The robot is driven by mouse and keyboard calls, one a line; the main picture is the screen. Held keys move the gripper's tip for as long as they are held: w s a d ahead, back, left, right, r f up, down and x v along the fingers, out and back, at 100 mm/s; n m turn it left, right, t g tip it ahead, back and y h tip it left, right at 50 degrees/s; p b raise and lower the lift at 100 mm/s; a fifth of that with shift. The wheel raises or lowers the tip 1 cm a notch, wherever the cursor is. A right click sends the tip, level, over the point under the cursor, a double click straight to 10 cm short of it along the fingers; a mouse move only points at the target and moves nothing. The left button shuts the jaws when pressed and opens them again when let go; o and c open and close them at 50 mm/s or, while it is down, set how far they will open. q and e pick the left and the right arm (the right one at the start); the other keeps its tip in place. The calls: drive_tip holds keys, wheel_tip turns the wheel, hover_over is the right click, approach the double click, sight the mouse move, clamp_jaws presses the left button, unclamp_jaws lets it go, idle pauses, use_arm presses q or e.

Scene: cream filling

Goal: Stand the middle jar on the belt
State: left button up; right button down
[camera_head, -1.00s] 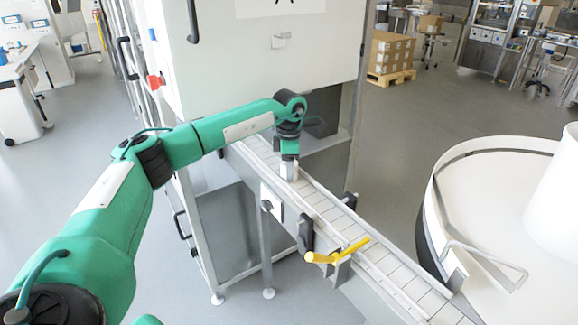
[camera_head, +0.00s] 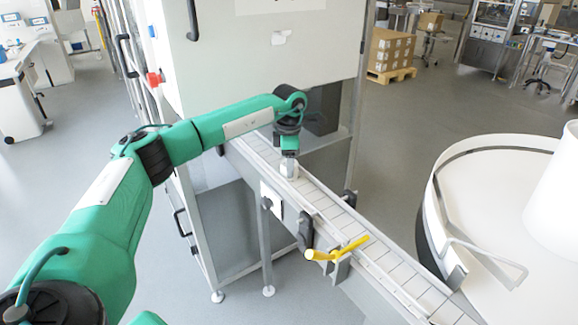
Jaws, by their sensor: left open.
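My left arm reaches in from the left to the conveyor belt (camera_head: 325,205). My left gripper (camera_head: 289,161) points down over the belt, close to the machine. It is small in view. A small pale, light-grey shape (camera_head: 290,171) shows at belt level just below the gripper; it looks like a jar standing on the belt, partly hidden by the gripper. It is too small to tell whether the fingers touch it. No other jars can be made out. My right gripper is not in view.
A white machine cabinet (camera_head: 260,75) stands behind the belt. A yellow handle (camera_head: 337,249) and black brackets stick out at the belt's near side. A round white table (camera_head: 480,210) is on the right. The belt is clear toward the lower right.

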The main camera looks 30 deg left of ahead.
use_arm(q)
wheel_tip(320, 180, up, 4)
drive_tip(key=shift+f+b, duration=0.2)
drive_tip(key=shift+b, duration=0.1)
wheel_tip(320, 180, up, 8)
drive_tip(key=shift+f+b, duration=0.2)
drive_tip(key=shift+b, duration=0.15)
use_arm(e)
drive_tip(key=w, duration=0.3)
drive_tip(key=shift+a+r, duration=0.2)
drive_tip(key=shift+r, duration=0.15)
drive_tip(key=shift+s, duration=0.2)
